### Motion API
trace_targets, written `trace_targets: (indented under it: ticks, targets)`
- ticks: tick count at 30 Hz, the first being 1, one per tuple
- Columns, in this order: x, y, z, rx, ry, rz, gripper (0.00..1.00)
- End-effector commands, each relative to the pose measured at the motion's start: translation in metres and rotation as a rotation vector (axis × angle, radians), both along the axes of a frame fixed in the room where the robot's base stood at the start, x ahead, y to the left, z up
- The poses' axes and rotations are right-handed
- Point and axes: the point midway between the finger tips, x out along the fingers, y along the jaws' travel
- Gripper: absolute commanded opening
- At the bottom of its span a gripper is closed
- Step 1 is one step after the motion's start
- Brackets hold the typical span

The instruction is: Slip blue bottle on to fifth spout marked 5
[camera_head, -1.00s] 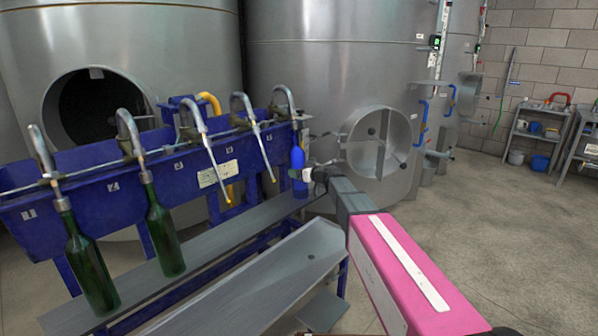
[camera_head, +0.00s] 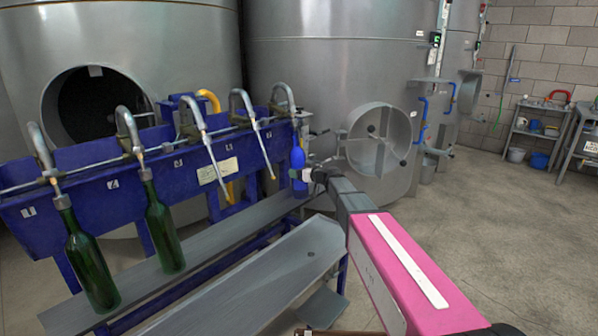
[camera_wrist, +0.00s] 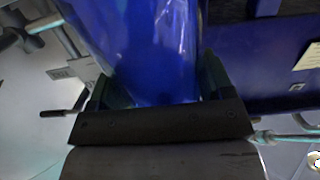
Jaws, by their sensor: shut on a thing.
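The blue bottle (camera_head: 298,162) stands upright at the right end of the blue filling trough (camera_head: 90,192). My gripper (camera_head: 303,176) is shut on its lower body. In the wrist view, the blue bottle (camera_wrist: 140,45) fills the space between my gripper's jaws (camera_wrist: 155,95). The fifth spout (camera_head: 285,92), the farthest right in the row, curves down just above the bottle's neck. I cannot tell whether its tip is inside the neck. The mark 5 cannot be read.
Green bottles hang on the first spout (camera_head: 90,262) and second spout (camera_head: 162,228). The third spout (camera_head: 205,135) and fourth spout (camera_head: 250,115) are bare. A grey ledge (camera_head: 210,235) runs below. Steel tanks (camera_head: 335,70) stand behind; the floor (camera_head: 510,235) at right is clear.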

Motion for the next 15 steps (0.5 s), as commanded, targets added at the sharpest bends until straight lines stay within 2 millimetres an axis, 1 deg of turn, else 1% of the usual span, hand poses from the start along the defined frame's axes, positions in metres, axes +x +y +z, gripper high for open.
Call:
trace_targets:
  ticks: [4,5,6,7,15]
  targets:
    - [-0.0002,-0.0002,-0.0013,0.001,0.0,0.0,0.29]
    - [-0.0002,-0.0002,-0.0011,0.001,0.0,0.0,0.83]
    - [-0.0001,-0.0002,-0.001,0.001,-0.001,0.0,0.96]
    - [-0.0002,-0.0002,-0.0011,0.001,-0.001,0.0,1.0]
    - [-0.001,-0.0011,-0.0016,-0.001,0.0,0.0,1.0]
